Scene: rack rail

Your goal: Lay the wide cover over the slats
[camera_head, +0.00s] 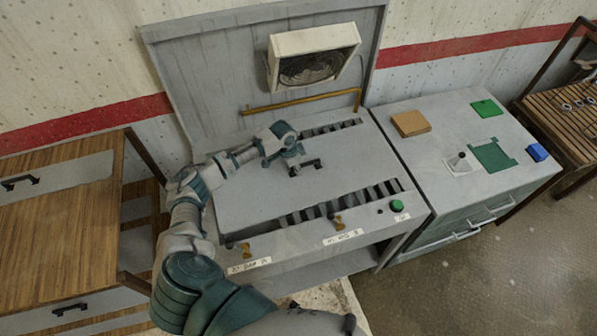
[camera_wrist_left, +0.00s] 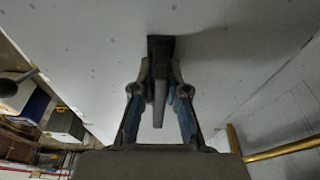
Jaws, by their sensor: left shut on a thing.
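The wide cover (camera_head: 348,154) is a flat grey panel over the middle of the grey bench. Dark slats (camera_head: 372,192) show along its front edge, and more dark slats (camera_head: 331,128) show behind it. My left gripper (camera_head: 296,166) is at the dark handle on the cover. In the left wrist view, the left gripper (camera_wrist_left: 160,75) is shut on this handle (camera_wrist_left: 160,46), with the pale cover (camera_wrist_left: 90,45) filling the upper picture. I cannot tell whether the cover touches the bench. My right gripper is not in view.
A fan box (camera_head: 312,55) and a brass rail (camera_head: 300,102) are at the bench's back panel. Brass latches (camera_head: 338,222) and a green button (camera_head: 397,205) are at the front. A side cabinet (camera_head: 440,150) at right bears small blocks. A wooden cabinet (camera_head: 60,230) stands at left.

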